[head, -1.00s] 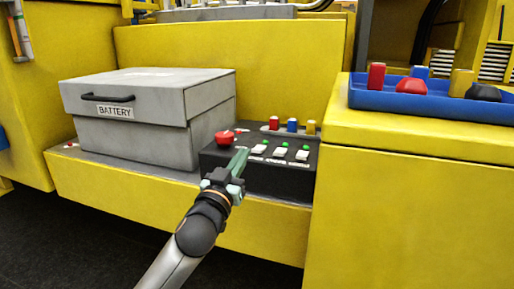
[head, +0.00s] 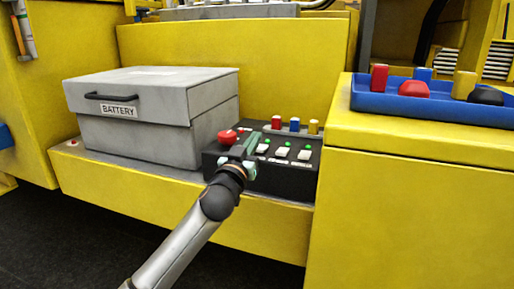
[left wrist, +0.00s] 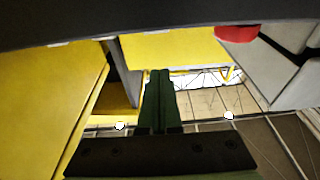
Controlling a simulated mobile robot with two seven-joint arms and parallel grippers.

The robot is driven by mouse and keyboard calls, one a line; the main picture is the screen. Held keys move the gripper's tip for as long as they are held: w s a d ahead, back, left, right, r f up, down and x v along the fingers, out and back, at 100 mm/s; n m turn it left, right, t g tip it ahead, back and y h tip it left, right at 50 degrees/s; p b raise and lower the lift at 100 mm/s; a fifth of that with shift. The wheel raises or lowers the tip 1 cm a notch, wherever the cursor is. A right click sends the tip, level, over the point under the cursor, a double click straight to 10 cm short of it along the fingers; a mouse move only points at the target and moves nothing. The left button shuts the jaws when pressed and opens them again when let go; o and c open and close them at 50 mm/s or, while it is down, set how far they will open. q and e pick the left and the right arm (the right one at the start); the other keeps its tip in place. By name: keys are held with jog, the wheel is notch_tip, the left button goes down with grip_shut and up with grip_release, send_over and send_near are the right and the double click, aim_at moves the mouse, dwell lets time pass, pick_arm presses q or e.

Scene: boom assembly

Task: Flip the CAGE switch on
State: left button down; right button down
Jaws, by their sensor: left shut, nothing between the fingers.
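The black control box (head: 290,179) sits on the yellow ledge. Its sloped top carries a red mushroom button (head: 228,137) at the left, also visible in the left wrist view (left wrist: 237,33). A row of white switches (head: 282,152) with green lights runs to the right. The labels are too small to read, so I cannot tell which switch is CAGE. My left gripper (head: 243,147) is over the left part of the panel, between the red button and the leftmost visible white switch (head: 262,148). Its green fingers (left wrist: 158,95) are together and empty. Contact with the panel is unclear.
A grey battery box (head: 150,115) stands left of the panel. A yellow cabinet (head: 410,200) rises close on the right, with a blue tray (head: 430,109) of coloured parts on top. The dark floor in front is open.

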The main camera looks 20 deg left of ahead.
aim_at(261, 148)
pick_arm(q)
jog(key=x, duration=0.2)
jog(key=shift+w+r, duration=0.15)
jog(key=shift+w, duration=0.15)
notch_tip(261, 148, down, 3)
jog(key=shift+r, duration=0.25)
jog(key=shift+s+f, duration=0.15)
jog(key=shift+f, duration=0.65)
pick_arm(e)
jog(key=shift+s+f, duration=0.15)
jog(key=shift+f, duration=0.1)
